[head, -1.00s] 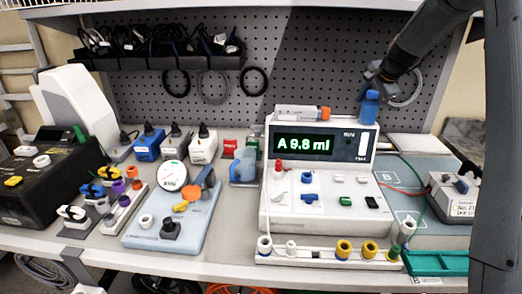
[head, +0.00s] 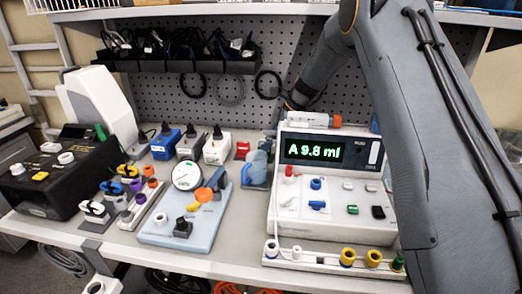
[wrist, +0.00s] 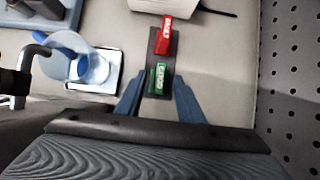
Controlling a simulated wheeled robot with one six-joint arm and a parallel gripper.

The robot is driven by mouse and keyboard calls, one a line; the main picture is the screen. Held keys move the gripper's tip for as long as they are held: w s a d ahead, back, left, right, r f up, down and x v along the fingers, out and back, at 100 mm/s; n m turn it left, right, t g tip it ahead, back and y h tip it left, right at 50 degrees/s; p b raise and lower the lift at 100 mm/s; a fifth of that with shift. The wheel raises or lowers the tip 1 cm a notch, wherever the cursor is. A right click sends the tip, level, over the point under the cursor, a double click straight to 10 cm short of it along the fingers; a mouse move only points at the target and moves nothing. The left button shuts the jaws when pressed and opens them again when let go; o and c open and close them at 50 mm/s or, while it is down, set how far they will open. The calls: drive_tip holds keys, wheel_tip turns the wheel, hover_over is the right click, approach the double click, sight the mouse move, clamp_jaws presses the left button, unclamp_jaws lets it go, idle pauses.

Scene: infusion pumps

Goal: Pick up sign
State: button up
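Two small signs stand on a dark base plate (wrist: 157,72) in the wrist view: a red sign (wrist: 163,37) and a green sign (wrist: 157,79), both with white lettering too small to read surely. In the head view the red sign (head: 243,148) shows at the back of the bench, left of the pump; I cannot make out the green one there. My gripper (wrist: 158,80) is open and empty. Its blue fingers lie on either side of the green sign's end of the plate in the wrist view; I cannot tell the height gap. My forearm covers much of the right in the head view.
A clear-and-blue cup-like item on a white pad (wrist: 95,70) stands left of the signs. The perforated back panel (wrist: 293,90) is close on the right in the wrist view. The white pump (head: 327,185) reads "A 9.8 ml".

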drive_tip(key=shift+p+x, duration=0.45)
drive_tip(key=shift+x, duration=1.2)
clamp_jaws()
wheel_tip(320, 180, up, 10)
drive_tip(key=b, duration=0.3)
drive_tip(key=shift+d, duration=0.1)
